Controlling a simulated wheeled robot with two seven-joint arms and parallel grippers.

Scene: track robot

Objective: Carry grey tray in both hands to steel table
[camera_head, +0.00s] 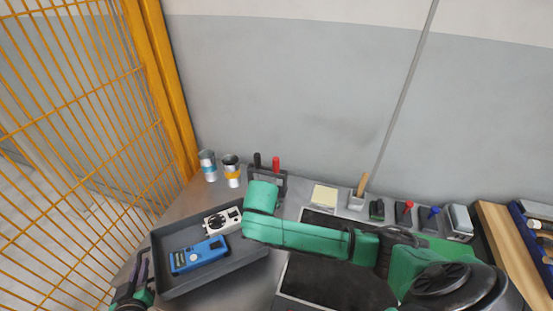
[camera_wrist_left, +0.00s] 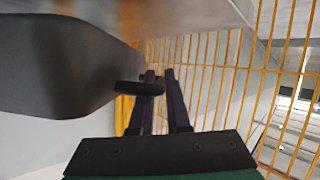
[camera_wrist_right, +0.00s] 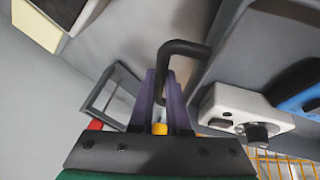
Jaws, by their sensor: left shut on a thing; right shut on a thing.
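The grey tray (camera_head: 215,279) is at the lower left of the head view, at the left end of the steel table (camera_head: 247,292). I cannot tell whether it touches the top. A blue meter (camera_head: 199,256) and a white device with a dial (camera_head: 223,220) lie in it. My left gripper (camera_head: 143,263) is at the tray's left side, shut on its black handle (camera_wrist_left: 140,88). My right gripper (camera_wrist_right: 163,78) is shut on the opposite handle (camera_wrist_right: 187,47). In the head view my green right arm hides that gripper.
Two cans (camera_head: 231,171) and a rack with red and black handles (camera_head: 268,181) stand behind the tray. A yellow mesh fence (camera_head: 80,130) is close on the left. A dark mat (camera_head: 325,275) and small tools lie to the right, along a grey wall (camera_head: 300,90).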

